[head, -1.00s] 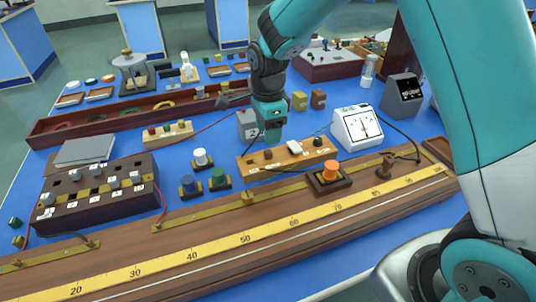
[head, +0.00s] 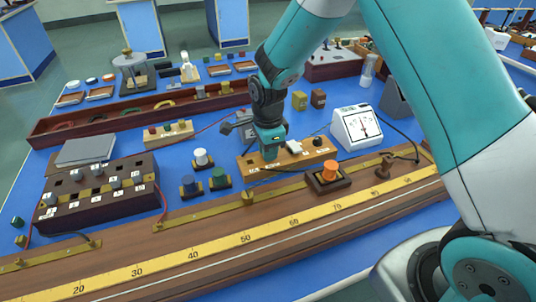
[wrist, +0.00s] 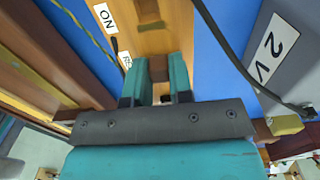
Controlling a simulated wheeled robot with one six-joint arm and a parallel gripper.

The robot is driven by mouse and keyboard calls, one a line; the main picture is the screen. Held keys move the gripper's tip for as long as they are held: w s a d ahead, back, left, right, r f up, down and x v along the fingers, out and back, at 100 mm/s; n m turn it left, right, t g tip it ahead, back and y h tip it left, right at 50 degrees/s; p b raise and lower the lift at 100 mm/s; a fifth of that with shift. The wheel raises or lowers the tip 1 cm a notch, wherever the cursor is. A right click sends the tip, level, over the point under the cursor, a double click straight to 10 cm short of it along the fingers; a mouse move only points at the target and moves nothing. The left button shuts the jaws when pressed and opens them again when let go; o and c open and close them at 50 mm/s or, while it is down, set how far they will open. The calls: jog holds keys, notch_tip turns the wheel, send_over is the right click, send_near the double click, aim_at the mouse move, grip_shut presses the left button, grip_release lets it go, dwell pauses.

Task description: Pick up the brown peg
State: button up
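The wooden block (head: 248,170) lies on the blue bench behind the long ruler board. My gripper (head: 269,155) is low over the left part of this block and hides what stands there in the head view. In the wrist view the brown peg (wrist: 158,68) is between the two teal fingers of my gripper (wrist: 160,75). The fingers lie close along both its sides with no clear gap, so the gripper looks shut on it. The peg appears still down at the block (wrist: 160,40); its lower end is hidden.
A white piece (head: 294,147) and a dark knob (head: 317,141) are on the same block, to the right. An orange knob (head: 329,169) stands in front right, and a white meter (head: 357,127) at the right. Green (head: 219,178) and blue (head: 189,186) pieces stand at the left.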

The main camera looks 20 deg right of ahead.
grip_shut()
notch_tip(320, 180, up, 23)
jog(key=p, duration=0.3)
dwell(0.5)
